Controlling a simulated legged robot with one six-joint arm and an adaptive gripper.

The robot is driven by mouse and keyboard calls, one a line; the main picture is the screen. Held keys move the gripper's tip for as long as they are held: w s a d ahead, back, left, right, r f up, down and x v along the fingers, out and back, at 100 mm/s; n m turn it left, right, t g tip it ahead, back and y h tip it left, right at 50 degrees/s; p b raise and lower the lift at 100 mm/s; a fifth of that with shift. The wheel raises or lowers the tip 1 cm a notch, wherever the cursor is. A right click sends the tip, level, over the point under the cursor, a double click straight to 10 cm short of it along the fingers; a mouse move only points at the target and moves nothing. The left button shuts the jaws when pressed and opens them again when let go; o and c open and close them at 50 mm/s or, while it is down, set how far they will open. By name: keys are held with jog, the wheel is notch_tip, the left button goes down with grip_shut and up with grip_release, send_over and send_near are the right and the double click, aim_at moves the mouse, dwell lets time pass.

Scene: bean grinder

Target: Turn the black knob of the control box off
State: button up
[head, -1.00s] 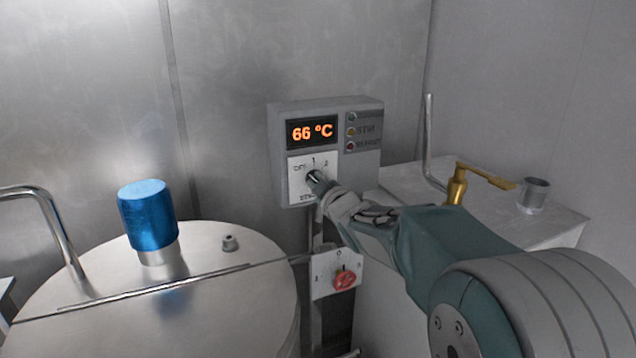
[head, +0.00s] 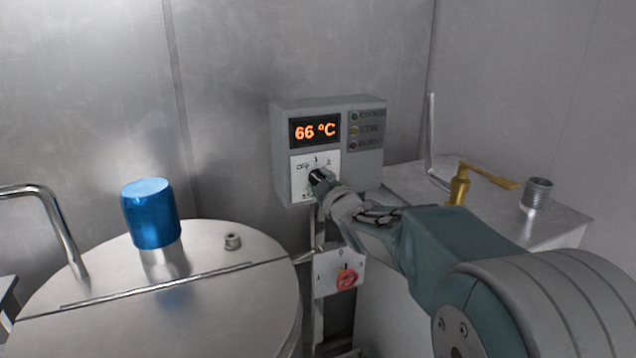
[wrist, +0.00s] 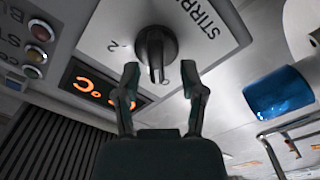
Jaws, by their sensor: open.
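In the wrist view the knob (wrist: 156,52) is a round black dial with a raised grip. My gripper (wrist: 160,76) is open, its two fingertips apart on either side of the knob's lower part. I cannot tell whether they touch it. In the head view my gripper (head: 330,190) reaches the panel from the right and partly hides it and the knob.
A red knob (head: 347,279) on a smaller panel is below the box. A steel tank with a blue cap (head: 151,213) stands left.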

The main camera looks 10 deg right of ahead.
jog(key=s+d, duration=0.2)
jog(key=s, duration=0.9)
jog(key=shift+s, duration=0.25)
jog(key=shift+s+d, duration=0.1)
jog(key=shift+d, duration=0.05)
